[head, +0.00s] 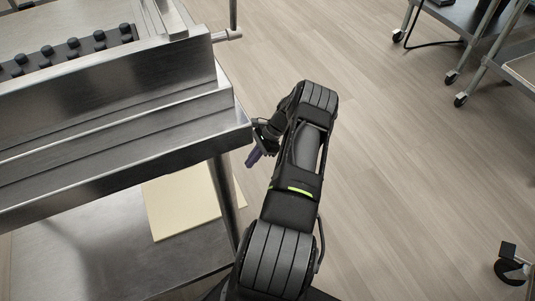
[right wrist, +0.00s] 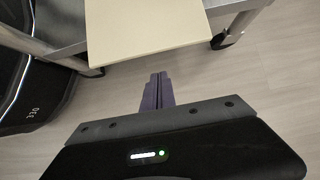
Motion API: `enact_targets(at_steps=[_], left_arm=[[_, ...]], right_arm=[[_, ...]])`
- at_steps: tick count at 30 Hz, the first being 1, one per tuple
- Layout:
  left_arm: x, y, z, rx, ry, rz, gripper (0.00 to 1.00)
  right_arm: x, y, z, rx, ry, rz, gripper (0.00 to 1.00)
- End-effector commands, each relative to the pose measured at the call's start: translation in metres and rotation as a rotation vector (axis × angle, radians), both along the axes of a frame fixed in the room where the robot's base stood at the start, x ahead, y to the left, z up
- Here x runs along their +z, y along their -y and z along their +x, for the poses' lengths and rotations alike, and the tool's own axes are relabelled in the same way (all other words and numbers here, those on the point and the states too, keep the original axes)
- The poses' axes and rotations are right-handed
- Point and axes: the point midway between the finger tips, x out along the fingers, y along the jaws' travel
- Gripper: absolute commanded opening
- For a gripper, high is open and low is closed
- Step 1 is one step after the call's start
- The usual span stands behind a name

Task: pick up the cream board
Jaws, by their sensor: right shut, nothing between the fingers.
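The cream board (head: 180,203) lies flat on the lower metal shelf of the steel machine, partly hidden by the machine's upper edge and a leg in the head view. It also shows at the top of the right wrist view (right wrist: 145,28), with its front edge overhanging the shelf. My right gripper (head: 252,159) is beside the machine's right corner, to the right of the board and apart from it. Its purple fingers (right wrist: 157,90) are shut with nothing between them, pointing toward the board. My left gripper is not in view.
The steel machine (head: 110,140) stands over the shelf (head: 105,245), with a leg (head: 226,195) close to the board. Dark knobs (head: 73,43) line its top. Wheeled carts (head: 470,20) stand at the upper right. The wooden floor (head: 400,170) to the right is clear.

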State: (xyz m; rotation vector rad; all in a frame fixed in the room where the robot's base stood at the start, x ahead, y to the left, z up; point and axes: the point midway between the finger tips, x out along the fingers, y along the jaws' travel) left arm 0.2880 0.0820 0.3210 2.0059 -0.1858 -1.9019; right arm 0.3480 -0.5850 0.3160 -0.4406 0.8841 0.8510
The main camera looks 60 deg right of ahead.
Motion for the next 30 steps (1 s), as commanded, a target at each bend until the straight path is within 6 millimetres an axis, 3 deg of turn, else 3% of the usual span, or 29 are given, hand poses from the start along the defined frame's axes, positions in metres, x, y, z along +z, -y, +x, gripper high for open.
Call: enact_targets(at_steps=[3, 9, 21, 30], left_arm=[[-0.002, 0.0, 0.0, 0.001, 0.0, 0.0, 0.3], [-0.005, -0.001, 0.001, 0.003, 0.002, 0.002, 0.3], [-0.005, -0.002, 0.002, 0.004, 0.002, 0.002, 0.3], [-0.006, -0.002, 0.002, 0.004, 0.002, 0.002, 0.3]], right_arm=[[-0.002, 0.023, -0.017, -0.003, -0.001, -0.002, 0.0], [-0.001, 0.046, -0.034, -0.001, 0.0, 0.0, 0.0], [0.0, 0.051, -0.039, 0.001, -0.001, 0.0, 0.0], [-0.001, 0.05, -0.038, 0.004, 0.006, 0.002, 0.25]])
